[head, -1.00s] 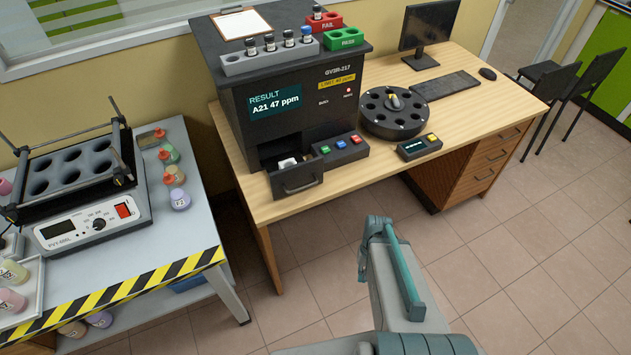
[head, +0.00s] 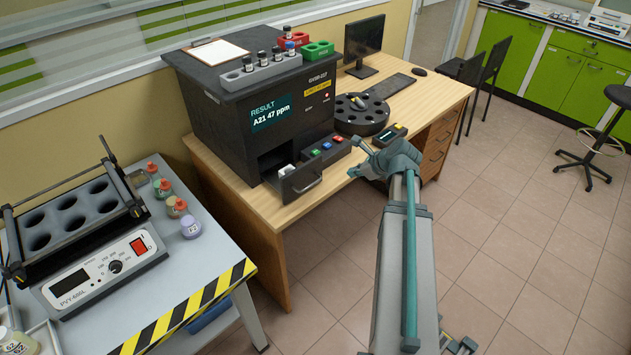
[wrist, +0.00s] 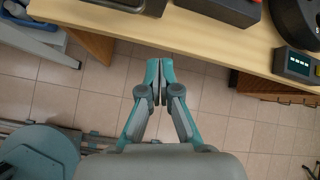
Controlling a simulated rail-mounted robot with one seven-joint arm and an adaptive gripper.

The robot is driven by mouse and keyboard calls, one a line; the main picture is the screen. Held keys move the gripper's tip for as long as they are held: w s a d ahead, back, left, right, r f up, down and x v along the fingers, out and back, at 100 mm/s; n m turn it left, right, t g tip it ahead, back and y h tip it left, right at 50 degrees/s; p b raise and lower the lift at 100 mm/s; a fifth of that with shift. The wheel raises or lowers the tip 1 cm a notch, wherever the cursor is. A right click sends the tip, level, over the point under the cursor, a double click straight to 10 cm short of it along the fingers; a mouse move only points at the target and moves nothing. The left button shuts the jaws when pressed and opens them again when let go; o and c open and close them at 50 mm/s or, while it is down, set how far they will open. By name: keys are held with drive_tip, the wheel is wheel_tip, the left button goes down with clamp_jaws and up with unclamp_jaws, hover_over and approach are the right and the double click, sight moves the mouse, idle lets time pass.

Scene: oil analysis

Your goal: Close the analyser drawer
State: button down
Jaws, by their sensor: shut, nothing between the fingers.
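The dark analyser (head: 225,135) stands on the wooden desk, its screen reading "RESULT A21 47 ppm". Its drawer (head: 301,186) is pulled out at the front, with a handle on its face and something white inside. In the wrist view the drawer's front part with its handle (wrist: 128,4) shows at the top edge. My gripper (wrist: 157,84) is shut and empty, its fingertips together over the floor just off the desk's front edge, apart from the drawer. In the head view the arm's end is right of the drawer, and the fingertips are hard to make out.
The button panel (head: 326,150), carousel (head: 361,113) and small display unit (head: 392,137) stand right of the drawer. The desk's front edge (wrist: 210,52) lies close to the gripper. A block heater (head: 110,264) stands on the left table. Floor in front of the desk is clear.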

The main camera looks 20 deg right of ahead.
drive_tip(key=w+a+f+m+p, duration=0.1)
drive_tip(key=w+f, duration=0.1)
drive_tip(key=w, duration=0.1)
drive_tip(key=w+a+f+m+p, duration=0.1)
drive_tip(key=w+f, duration=0.1)
drive_tip(key=w, duration=0.1)
drive_tip(key=w+a+f+m, duration=0.1)
drive_tip(key=w+f, duration=0.1)
drive_tip(key=w, duration=0.1)
drive_tip(key=shift+w+f+m+p, duration=0.2)
drive_tip(key=shift+f+m+p, duration=0.1)
drive_tip(key=shift+f+p, duration=0.1)
drive_tip(key=shift+w+a+f, duration=0.1)
drive_tip(key=shift+w+a, duration=0.2)
drive_tip(key=shift+w, duration=0.45)
drive_tip(key=shift+w+d+p, duration=0.1)
drive_tip(key=shift+p, duration=0.2)
